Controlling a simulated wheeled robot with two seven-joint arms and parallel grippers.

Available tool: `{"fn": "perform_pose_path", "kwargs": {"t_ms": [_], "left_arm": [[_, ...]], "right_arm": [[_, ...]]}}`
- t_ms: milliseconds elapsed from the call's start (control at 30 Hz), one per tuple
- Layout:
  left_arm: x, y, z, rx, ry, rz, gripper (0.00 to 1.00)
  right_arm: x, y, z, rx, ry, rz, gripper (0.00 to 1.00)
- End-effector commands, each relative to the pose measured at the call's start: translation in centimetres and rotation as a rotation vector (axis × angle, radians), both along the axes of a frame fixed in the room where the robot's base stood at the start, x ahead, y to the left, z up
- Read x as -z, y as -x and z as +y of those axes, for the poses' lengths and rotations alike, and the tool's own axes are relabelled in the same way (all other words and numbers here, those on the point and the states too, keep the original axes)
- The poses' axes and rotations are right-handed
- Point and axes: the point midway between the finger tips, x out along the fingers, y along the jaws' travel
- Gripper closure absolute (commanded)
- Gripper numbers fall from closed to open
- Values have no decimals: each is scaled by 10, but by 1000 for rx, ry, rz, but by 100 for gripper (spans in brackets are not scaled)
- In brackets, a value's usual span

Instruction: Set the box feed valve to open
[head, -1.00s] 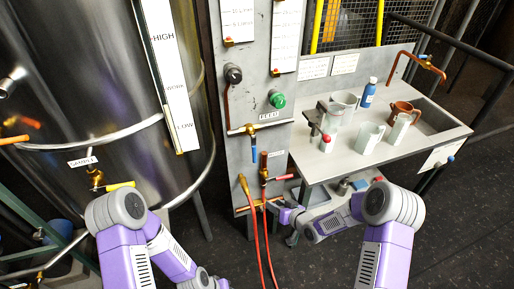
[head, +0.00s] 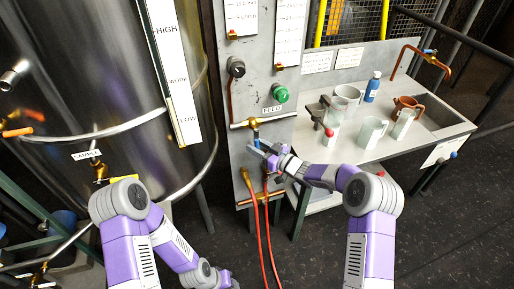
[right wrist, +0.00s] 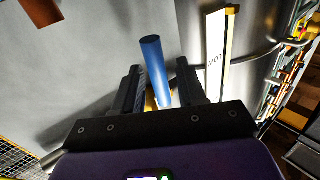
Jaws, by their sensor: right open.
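The feed valve (head: 254,124) is a brass fitting on a pipe across the grey panel, under a FEED label (head: 271,109). Its blue lever (head: 256,138) hangs down from it. My right gripper (head: 264,149) is at the panel, right beside the lever's lower part. In the right wrist view the blue lever (right wrist: 155,70) stands between the two open black fingers, with space visible on both sides; I cannot tell whether either finger touches it. My left arm shows at lower left, but its gripper is out of view.
A second brass valve and pipe (head: 259,200) with red hoses (head: 260,240) lies just below my right gripper. A steel tank (head: 90,70) stands left. A bench (head: 440,128) with jugs, a blue bottle (head: 373,86) and a copper tap is right. A green button (head: 280,93) sits above.

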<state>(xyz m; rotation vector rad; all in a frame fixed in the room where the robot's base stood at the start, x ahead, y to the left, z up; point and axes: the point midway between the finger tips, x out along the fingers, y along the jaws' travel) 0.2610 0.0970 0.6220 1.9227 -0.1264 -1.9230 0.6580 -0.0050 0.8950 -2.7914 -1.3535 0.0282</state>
Motion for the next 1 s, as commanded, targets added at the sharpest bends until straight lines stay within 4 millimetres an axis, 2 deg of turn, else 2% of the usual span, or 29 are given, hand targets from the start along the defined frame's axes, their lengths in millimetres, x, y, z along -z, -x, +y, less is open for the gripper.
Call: {"fn": "perform_pose_path", "kwargs": {"t_ms": [267,367,533,567,1000], "left_arm": [[0,0,0,0,0,0,57],[0,0,0,0,0,0,57],[0,0,0,0,0,0,57],[0,0,0,0,0,0,57],[-1,0,0,0,0,0,57]], "right_arm": [[0,-2,2,1,0,1,60],[0,-2,2,1,0,1,72],[0,-2,2,1,0,1,98],[0,-2,2,1,0,1,100],[0,-2,0,1,21,-6,100]]}}
